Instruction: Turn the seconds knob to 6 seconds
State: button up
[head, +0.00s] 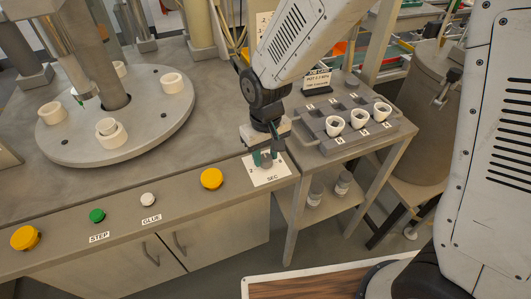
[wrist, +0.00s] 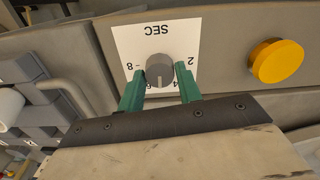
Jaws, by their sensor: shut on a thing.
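The seconds knob (wrist: 159,66) is a grey round knob on a white dial plate (wrist: 128,38), which reads upside down in the wrist view. A pale pointer line on the knob points down toward my wrist, between the 4 and the partly hidden 6. My gripper (wrist: 160,72) has its two green fingers on either side of the knob, shut on it. In the head view, my gripper (head: 266,158) reaches down over the knob at the bench's front right corner, and the dial plate (head: 281,173) shows under it. The fingers cover part of the numbers.
A yellow button (wrist: 276,60) sits beside the dial plate; it also shows in the head view (head: 211,178). A green STEP button (head: 97,215), a white GLUE button (head: 148,199) and another yellow button (head: 25,238) line the bench front. A grey tray (head: 375,142) with white cups stands right.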

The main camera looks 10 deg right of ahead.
aim_at(266, 157)
jog(key=m, duration=0.5)
jog(key=shift+w, duration=0.1)
dwell(0.4)
jog(key=o, duration=1)
jog(key=shift+r, duration=0.1)
notch_tip(266, 157, up, 8)
jog(key=shift+d+f, duration=0.1)
jog(key=shift+f, duration=0.05)
